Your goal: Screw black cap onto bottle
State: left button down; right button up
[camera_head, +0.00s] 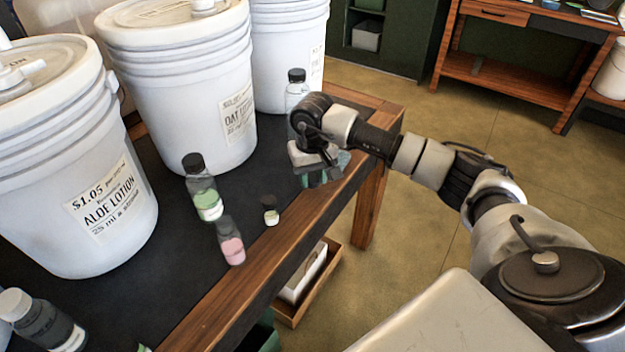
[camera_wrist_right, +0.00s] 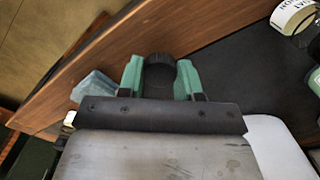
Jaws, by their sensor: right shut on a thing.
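My right gripper (camera_head: 318,172) is over the right side of the table. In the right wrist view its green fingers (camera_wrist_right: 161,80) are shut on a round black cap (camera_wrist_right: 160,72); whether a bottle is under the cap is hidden. A pale, translucent thing (camera_wrist_right: 92,88), perhaps a bottle, shows beside the left finger. In the head view, a clear bottle with a black cap (camera_head: 296,90) stands behind the gripper, partly hidden. A black-capped bottle with a green label (camera_head: 208,203) and a pink-labelled bottle (camera_head: 231,245) stand nearer. My left gripper is not in view.
Large white buckets (camera_head: 185,85) line the left and back of the dark tabletop (camera_head: 165,270). A small dark-topped jar (camera_head: 270,212) stands near the wooden edge. A white-capped bottle (camera_head: 40,320) is at the lower left. Open floor (camera_head: 385,280) lies beyond the edge.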

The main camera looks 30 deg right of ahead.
aim_at(316, 179)
jog(key=r, duration=0.3)
jog(key=shift+s+d, duration=0.25)
jog(key=shift+s, duration=0.05)
jog(key=s+d+r, duration=0.5)
jog(key=s+r, duration=0.1)
jog(key=s, duration=0.3)
jog(key=shift+s+r, duration=0.25)
jog(key=shift+s, duration=0.1)
